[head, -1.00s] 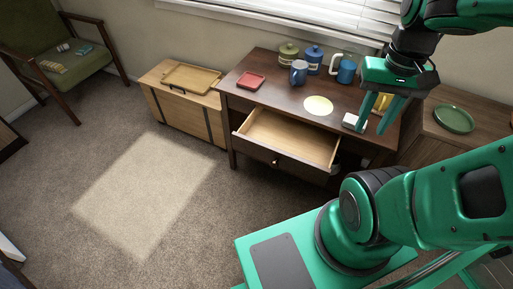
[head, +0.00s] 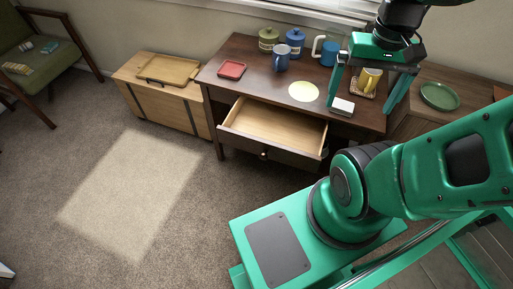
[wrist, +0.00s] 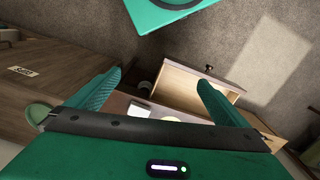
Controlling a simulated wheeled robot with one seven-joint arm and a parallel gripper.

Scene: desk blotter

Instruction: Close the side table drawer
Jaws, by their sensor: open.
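The dark wooden side table (head: 259,79) stands under the window. Its drawer (head: 271,125) is pulled out toward me, with a pale, empty inside and a round knob on its front. The drawer also shows in the wrist view (wrist: 193,86), with its knob at the far side. My gripper (head: 363,107) is open and empty, above the right part of the table top, to the right of the drawer and apart from it. In the wrist view my two fingers (wrist: 160,95) are spread wide, with the table edge and drawer beyond them.
A wooden chest (head: 168,95) stands left. Carpet before the drawer is clear.

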